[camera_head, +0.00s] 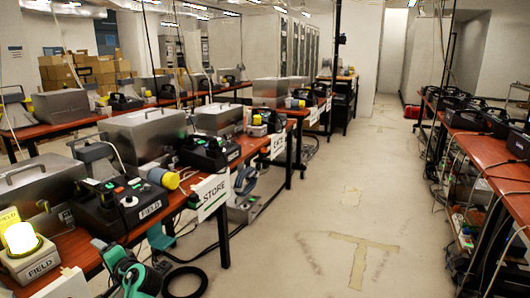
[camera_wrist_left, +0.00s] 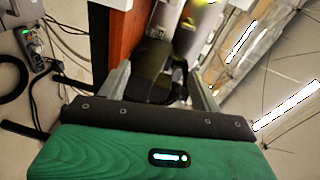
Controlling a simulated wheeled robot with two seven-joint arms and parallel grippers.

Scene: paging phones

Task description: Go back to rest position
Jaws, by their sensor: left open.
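My left gripper (camera_wrist_left: 160,88) shows in the left wrist view with its two grey fingers spread apart, one on each side. Dark shapes show beyond and between the fingers; I cannot tell whether they are touched. The green and black wrist body fills the bottom of that view. In the head view, green and black parts at the lower left, beside the near table, appear to be my left arm; the fingertips are not clear there. My right gripper is not in view.
Another table (camera_head: 470,150) with black units lines the right. The aisle floor (camera_head: 320,215) between is clear.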

